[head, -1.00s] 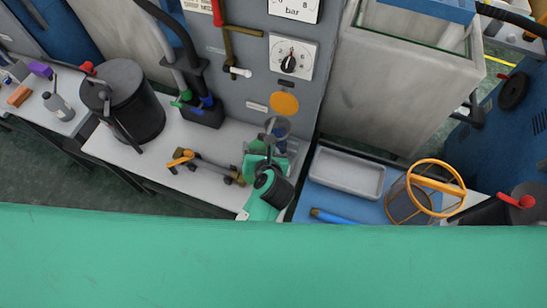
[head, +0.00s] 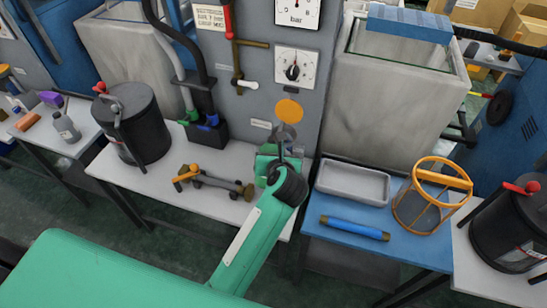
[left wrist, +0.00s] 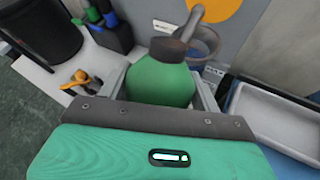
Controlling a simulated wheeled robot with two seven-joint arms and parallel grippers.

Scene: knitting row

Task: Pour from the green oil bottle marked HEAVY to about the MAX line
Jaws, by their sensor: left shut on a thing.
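My left gripper (left wrist: 162,88) is shut on the green oil bottle (left wrist: 160,82), which fills the space between its fingers in the left wrist view. The bottle's dark neck and grey spout lean to the right, toward a grey round cup (left wrist: 203,45) on the machine front. I cannot tell whether oil is flowing. In the head view the bottle (head: 266,165) is mostly hidden by my gripper and wrist, below the grey cup (head: 285,134). My right gripper is not in view.
An orange disc (head: 289,110) sits above the cup. A brass fitting with an orange handle (head: 212,183) lies left on the white table. A grey tray (head: 352,183), a blue rod (head: 354,228) and an orange-framed basket (head: 430,195) are on the blue table. A dark drum (head: 132,125) stands left.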

